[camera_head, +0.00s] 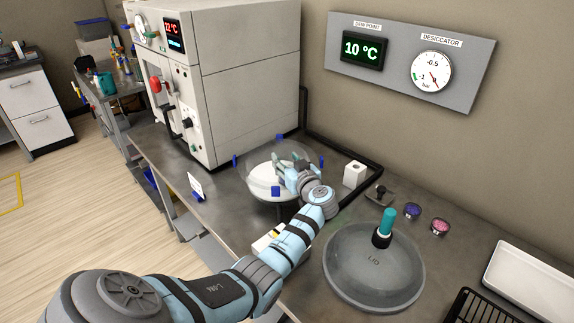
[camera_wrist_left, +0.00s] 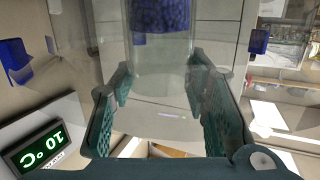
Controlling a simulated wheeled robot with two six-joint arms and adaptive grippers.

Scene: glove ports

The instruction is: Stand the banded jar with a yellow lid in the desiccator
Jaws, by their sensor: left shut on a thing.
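The desiccator bowl (camera_head: 262,187) is a clear round vessel with a white plate inside and blue clips around its rim. It stands open on the bench. My left gripper (camera_head: 280,160) is over the bowl, its teal fingers within the rim area. In the left wrist view, the fingers (camera_wrist_left: 160,95) are shut on a clear glass jar (camera_wrist_left: 160,62) with dark blue contents at the picture's top. Its bands and a yellow lid cannot be made out. Whether it touches the plate cannot be told. My right gripper is not in view.
The grey lid (camera_head: 365,275) with a teal knob lies right of my arm. A white box (camera_head: 354,174), two small dishes (camera_head: 413,211), a white tray (camera_head: 530,285) and a black rack (camera_head: 480,308) are to the right. A large oven (camera_head: 235,85) stands behind left. A white-and-yellow item (camera_head: 266,243) is partly hidden.

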